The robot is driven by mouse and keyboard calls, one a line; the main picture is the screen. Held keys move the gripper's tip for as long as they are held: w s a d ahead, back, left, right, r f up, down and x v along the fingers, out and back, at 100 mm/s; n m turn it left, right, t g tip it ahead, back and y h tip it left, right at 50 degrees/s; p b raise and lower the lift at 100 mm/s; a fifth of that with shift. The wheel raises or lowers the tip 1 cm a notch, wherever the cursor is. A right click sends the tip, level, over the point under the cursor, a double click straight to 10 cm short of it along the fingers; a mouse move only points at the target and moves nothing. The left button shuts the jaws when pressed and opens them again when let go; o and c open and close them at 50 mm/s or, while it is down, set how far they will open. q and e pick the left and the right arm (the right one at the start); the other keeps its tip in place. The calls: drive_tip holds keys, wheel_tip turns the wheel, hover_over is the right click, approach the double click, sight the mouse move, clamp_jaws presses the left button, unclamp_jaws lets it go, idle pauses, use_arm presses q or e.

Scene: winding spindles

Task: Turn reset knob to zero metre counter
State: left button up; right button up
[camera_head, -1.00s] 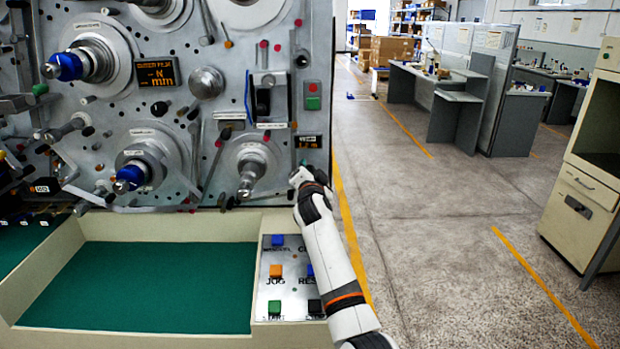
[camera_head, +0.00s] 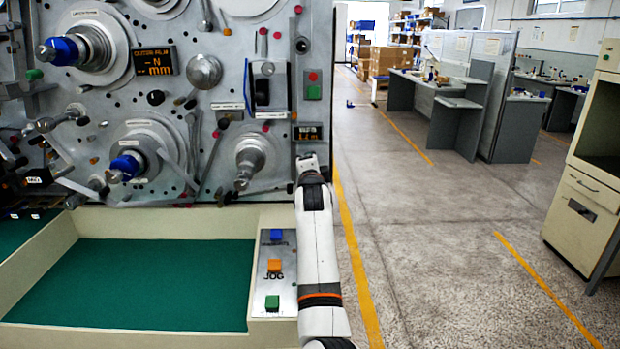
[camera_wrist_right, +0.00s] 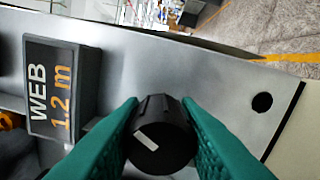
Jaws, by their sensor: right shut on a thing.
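The black reset knob (camera_wrist_right: 158,157) has a white pointer line on its face. It sits on the grey machine panel in the right wrist view, between the two teal fingers of my right gripper (camera_wrist_right: 160,110), which is shut on it. The white line lies slanted in that picture. Beside the knob, the metre counter (camera_wrist_right: 50,88) reads "WEB 1.2 m" in that view. The counter also shows in the head view (camera_head: 308,133), just above my right gripper (camera_head: 308,160), its digits too small to read surely. The knob is hidden there by my wrist. My left gripper is out of view.
Blue-tipped spindles (camera_head: 66,50) and rollers stick out of the panel to the left. Below is a cream tray (camera_head: 160,216) with a green floor. My right forearm covers part of the button plate (camera_head: 268,255). Open floor (camera_head: 420,250) lies right.

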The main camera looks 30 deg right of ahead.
drive_tip(key=shift+a+f+m, duration=0.1)
drive_tip(key=shift+m, duration=0.7)
drive_tip(key=m, duration=0.5)
drive_tip(key=m+p, duration=0.1)
drive_tip(key=m, duration=0.1)
drive_tip(key=shift+r+p, duration=0.3)
drive_tip(key=shift+r, duration=0.05)
drive_tip(key=m, duration=0.2)
drive_tip(key=shift+f+m+p, duration=0.25)
drive_tip(key=shift+m+p, duration=0.1)
drive_tip(key=shift+m, duration=0.05)
